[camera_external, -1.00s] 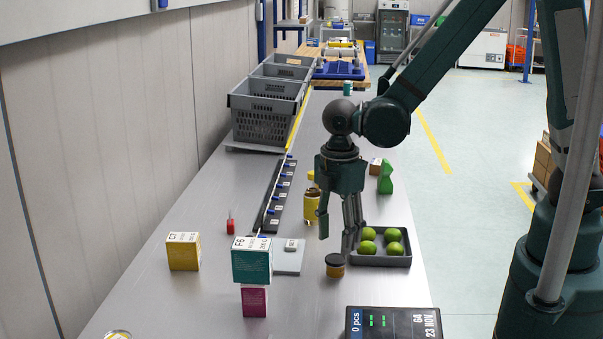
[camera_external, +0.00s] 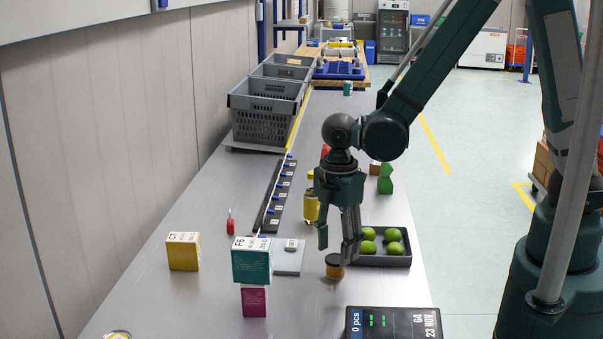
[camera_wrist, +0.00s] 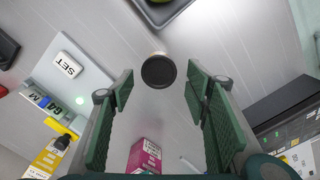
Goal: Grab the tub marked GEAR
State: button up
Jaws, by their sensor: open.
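A small round amber tub with a dark lid (camera_external: 335,266) stands on the metal bench beside the lime tray. I cannot read any GEAR marking on it. In the wrist view its round dark lid (camera_wrist: 159,72) shows from above, between and slightly beyond the fingertips. My gripper (camera_external: 337,251) is open and empty, pointing down just above and around the tub's position in the outside view. Its two green fingers (camera_wrist: 160,92) are spread wide in the wrist view, with bare bench between them. I cannot tell the exact gap in height.
A grey tray (camera_external: 384,262) with several limes stands just right of the tub. A teal box (camera_external: 251,262) sits on a magenta box (camera_external: 254,302) to the left. A grey plate (camera_external: 289,262), yellow bottle (camera_external: 311,208) and dark display (camera_external: 393,324) are near.

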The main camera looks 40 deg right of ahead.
aim_at(335, 259)
jog(key=shift+f, duration=2.1)
jog(key=shift+c, duration=0.2)
jog(key=c, duration=0.8)
jog(key=shift+r, duration=0.2)
jog(key=shift+c, duration=0.2)
jog(key=shift+w+r+p, duration=0.1)
jog(key=shift+r+p, duration=0.2)
jog(key=shift+r, duration=4.55)
